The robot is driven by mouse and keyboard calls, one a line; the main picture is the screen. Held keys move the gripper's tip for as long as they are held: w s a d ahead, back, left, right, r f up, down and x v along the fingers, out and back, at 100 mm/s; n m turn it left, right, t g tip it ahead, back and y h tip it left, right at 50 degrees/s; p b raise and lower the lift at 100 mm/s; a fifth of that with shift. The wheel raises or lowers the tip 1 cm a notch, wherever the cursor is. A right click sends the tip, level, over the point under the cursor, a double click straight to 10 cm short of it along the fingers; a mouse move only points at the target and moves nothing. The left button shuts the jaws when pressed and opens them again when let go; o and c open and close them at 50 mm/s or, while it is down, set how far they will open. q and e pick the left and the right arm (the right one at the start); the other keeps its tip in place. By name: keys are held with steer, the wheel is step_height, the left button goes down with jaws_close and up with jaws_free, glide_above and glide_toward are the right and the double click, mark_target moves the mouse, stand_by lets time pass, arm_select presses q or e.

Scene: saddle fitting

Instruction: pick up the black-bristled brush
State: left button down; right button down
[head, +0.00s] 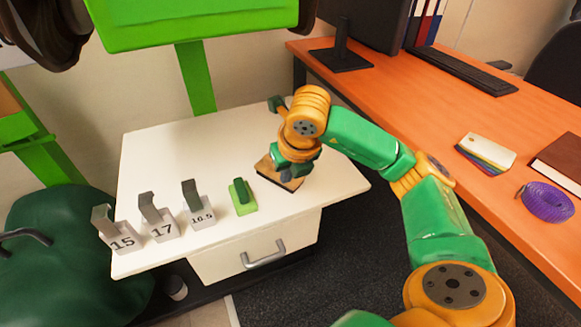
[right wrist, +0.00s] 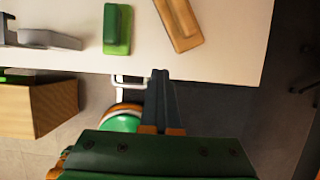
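Two brushes lie on the white cabinet top (head: 155,150). One has a green base and a dark green handle (head: 243,196); it is also in the right wrist view (right wrist: 117,30). The other is a tan wooden one (head: 266,166), right of it, also in the right wrist view (right wrist: 180,24). Both have their bristles downward, so I cannot tell the bristle colour. My right gripper (head: 291,174) overlaps the tan brush in the head view. In the right wrist view its fingers (right wrist: 160,76) are together and empty, short of both brushes. My left gripper is not in view.
Three grey saddle gauges marked 15 (head: 122,242), 17 (head: 161,230) and 16.5 (head: 202,217) stand left of the brushes. A drawer handle (head: 263,258) juts from the cabinet front. An orange desk (head: 400,105) is on the right. The back of the cabinet top is largely clear.

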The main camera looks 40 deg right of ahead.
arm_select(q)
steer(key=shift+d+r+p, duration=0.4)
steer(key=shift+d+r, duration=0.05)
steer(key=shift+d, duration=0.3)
arm_select(e)
steer(key=s+a+r, duration=0.1)
steer(key=s+r, duration=0.1)
steer(key=s, duration=0.3)
steer(key=shift+a+r, duration=0.25)
steer(key=shift+r, duration=0.1)
steer(key=c, duration=0.6)
jaws_free()
steer(key=shift+o, duration=1.4)
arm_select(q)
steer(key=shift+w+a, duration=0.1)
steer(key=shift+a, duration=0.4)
